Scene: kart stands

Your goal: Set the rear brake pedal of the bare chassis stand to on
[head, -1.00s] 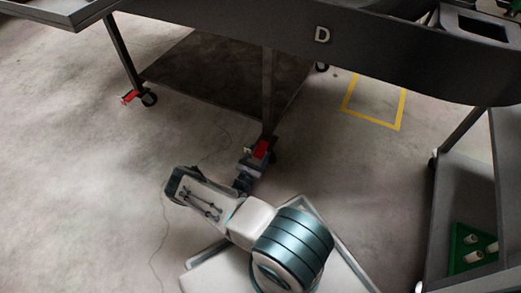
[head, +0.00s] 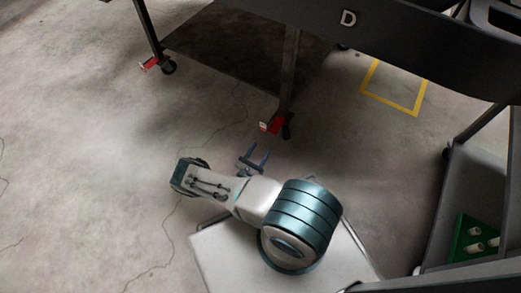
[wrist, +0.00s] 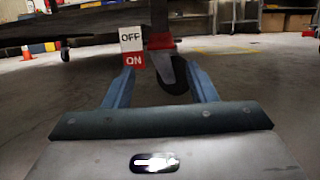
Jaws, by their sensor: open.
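The near brake pedal (head: 270,126) is a small red and white piece at the foot of the near leg of the stand marked D (head: 420,48). In the wrist view the pedal (wrist: 132,48) shows a white OFF face above a red ON face, beside the caster (wrist: 172,72). I cannot tell from this whether it is set on or off. My gripper (head: 254,150) is open and empty, low over the floor, a little short of the pedal. In the wrist view its fingers (wrist: 160,72) point at the pedal and caster, with the pedal near the left fingertip.
Another red pedal (head: 149,64) sits at the caster of the left leg. A dark lower shelf (head: 235,45) spans between the legs. A grey cart (head: 462,205) with a green tray (head: 467,245) stands at the right. The floor left of my arm is clear.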

